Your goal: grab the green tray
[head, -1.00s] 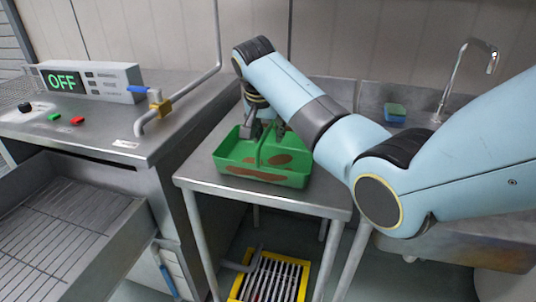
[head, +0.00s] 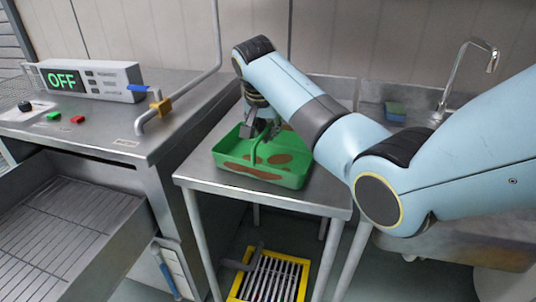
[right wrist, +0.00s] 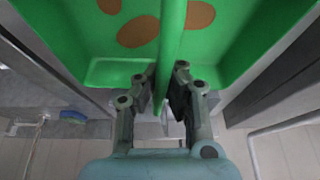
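The green tray (head: 289,179) with brown patches sits on the small metal table, with a raised handle bar (head: 255,148) across its middle. My right gripper (head: 257,128) reaches down over the tray from above. In the right wrist view its two fingers (right wrist: 164,88) stand on either side of the green handle (right wrist: 171,35), close against it, and look shut on it. The tray wall (right wrist: 115,72) shows beyond the fingers. The tray appears to rest on the tabletop. My left gripper is not in view.
The metal table (head: 325,196) has bare room around the tray. A counter with an OFF display (head: 62,80) and an open drawer (head: 65,215) stand at left. A sink tap (head: 467,70) and a sponge (head: 396,110) are at right. A yellow-framed floor grate (head: 270,280) lies below.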

